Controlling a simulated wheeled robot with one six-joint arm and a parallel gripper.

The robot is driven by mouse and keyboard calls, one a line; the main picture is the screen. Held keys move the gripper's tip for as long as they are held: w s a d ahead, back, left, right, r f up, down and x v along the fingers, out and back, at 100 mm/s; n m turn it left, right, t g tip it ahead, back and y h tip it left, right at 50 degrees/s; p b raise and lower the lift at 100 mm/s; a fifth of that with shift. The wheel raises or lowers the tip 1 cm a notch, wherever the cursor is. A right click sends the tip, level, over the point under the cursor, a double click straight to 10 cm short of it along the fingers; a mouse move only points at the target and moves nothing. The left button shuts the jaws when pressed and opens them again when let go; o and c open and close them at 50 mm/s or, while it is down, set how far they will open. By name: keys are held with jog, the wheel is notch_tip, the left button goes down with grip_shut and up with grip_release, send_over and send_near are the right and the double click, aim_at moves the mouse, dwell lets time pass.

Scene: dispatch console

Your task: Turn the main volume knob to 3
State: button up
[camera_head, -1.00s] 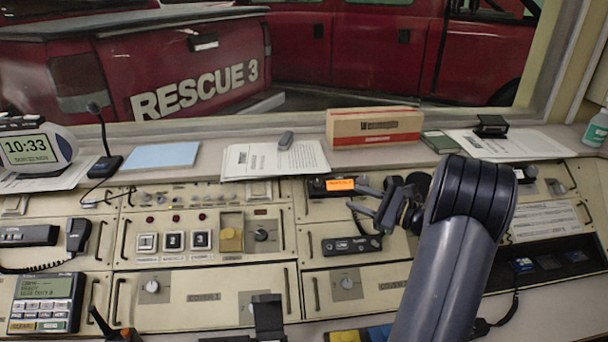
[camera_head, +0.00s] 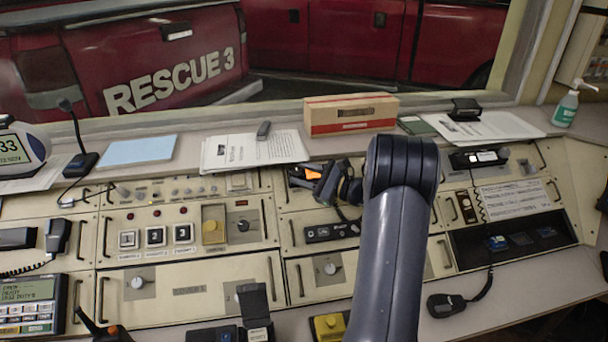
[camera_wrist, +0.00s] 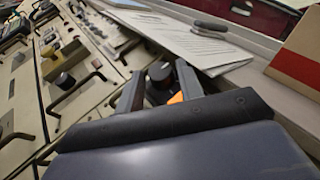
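No label reading main volume is legible, so I cannot tell which knob it is. A black unit with an orange display (camera_head: 312,174) sits at the top of the middle panel, partly hidden by my gripper (camera_head: 314,186). In the wrist view, my gripper (camera_wrist: 158,88) has its two fingers apart. A dark round knob (camera_wrist: 160,71) shows between and beyond the fingertips, beside a patch of orange (camera_wrist: 176,98); I cannot tell whether it is touched.
Bar handles edge the panels. Papers (camera_head: 250,150) and a cardboard box (camera_head: 350,115) lie on the ledge behind. A handset (camera_head: 446,305) with a coiled cord lies at right.

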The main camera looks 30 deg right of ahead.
jog(key=shift+c, duration=0.2)
jog(key=c, duration=0.6)
jog(key=shift+c, duration=0.2)
